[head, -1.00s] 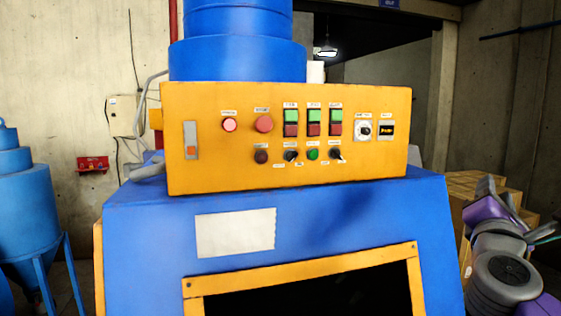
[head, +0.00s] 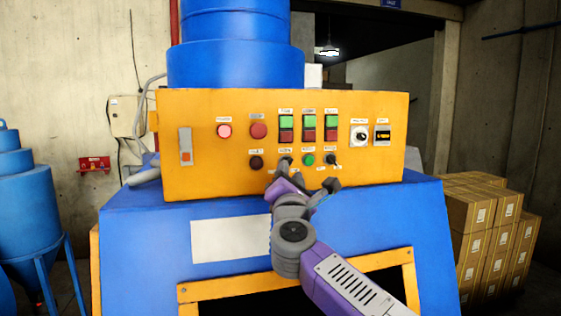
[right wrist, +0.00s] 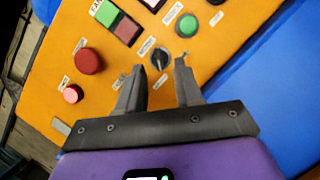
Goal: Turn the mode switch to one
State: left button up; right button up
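The orange control panel (head: 215,180) carries several buttons and rotary switches with labels too small to read, so I cannot confirm which one is the mode switch. A small black rotary switch with a light pointer mark (right wrist: 159,58) lies just beyond and between the fingertips of my right gripper (right wrist: 159,66) in the right wrist view. My right gripper (head: 299,174) is open in front of the panel's lower row and partly covers that switch in the head view. Contact cannot be made out. Another black rotary switch (head: 331,159) is further right. My left gripper is not in view.
A green button (right wrist: 187,25) sits close to one fingertip. Red buttons (head: 258,130) and red-green button pairs (head: 286,128) are above. A white-plated knob (head: 360,135) is at upper right. The blue machine body (head: 140,240) juts out below the panel. Cardboard boxes (head: 480,225) stand right.

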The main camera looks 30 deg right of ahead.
jog(key=p+x, duration=0.1)
jog(key=x, duration=0.3)
jog(key=shift+w+p, duration=0.15)
jog(key=shift+p, duration=0.2)
grip_shut()
